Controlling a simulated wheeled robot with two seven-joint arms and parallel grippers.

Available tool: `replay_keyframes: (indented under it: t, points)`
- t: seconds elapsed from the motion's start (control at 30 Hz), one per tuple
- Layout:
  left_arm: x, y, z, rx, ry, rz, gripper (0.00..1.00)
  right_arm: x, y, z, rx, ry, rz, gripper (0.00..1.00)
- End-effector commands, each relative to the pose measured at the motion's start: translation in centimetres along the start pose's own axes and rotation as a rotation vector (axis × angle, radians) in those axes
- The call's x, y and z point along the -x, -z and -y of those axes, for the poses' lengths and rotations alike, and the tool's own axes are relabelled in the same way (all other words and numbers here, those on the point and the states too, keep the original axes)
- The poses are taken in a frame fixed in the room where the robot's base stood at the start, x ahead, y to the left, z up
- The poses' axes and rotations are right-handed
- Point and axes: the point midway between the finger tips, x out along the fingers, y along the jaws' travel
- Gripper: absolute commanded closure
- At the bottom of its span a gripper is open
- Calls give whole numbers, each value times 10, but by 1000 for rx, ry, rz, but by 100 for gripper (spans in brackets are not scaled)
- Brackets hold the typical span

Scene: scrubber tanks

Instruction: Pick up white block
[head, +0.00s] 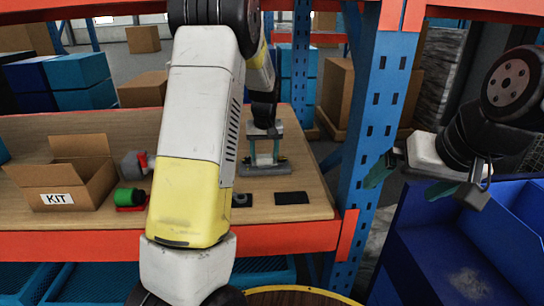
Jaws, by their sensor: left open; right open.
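I cannot pick out a white block for certain in the head view. My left arm reaches over the wooden shelf top, and its gripper (264,157) points down with its fingers apart at the back right of the shelf. A small grey item (244,169) lies on the shelf right at its fingertips; I cannot tell whether they touch. My arm hides the middle of the shelf. My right gripper (411,181) is open and empty, in the air right of the blue post, over the blue bin.
An open KIT box (66,180), a green roll (128,197) and a grey item with red (134,163) stand on the shelf's left. Two dark pieces, one a flat pad (292,198), lie near the front edge. A blue post (377,110) and blue bin (450,255) are at right.

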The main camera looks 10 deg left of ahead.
Motion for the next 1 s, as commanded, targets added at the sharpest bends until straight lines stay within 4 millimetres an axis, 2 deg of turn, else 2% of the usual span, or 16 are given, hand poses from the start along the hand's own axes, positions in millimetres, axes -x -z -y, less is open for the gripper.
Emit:
replay_keyframes:
  t: [0.1, 0.13, 0.4, 0.77, 1.0]
  points:
    - [0, 0, 0, 0, 0, 0, 44, 0, 0, 0, 0, 0, 0, 0]
    - [0, 0, 0, 0, 0, 0, 48, 0, 0, 0, 0, 0, 0, 0]
    - [0, 0, 0, 0, 0, 0, 100, 0, 0, 0, 0, 0, 0, 0]
    - [5, 2, 0, 0, -1, -2, 100, 0, 0, 0, 0, 0, 0, 0]
    - [33, 10, 0, 1, -3, -4, 100, 0, 0, 0, 0, 0, 0, 0]
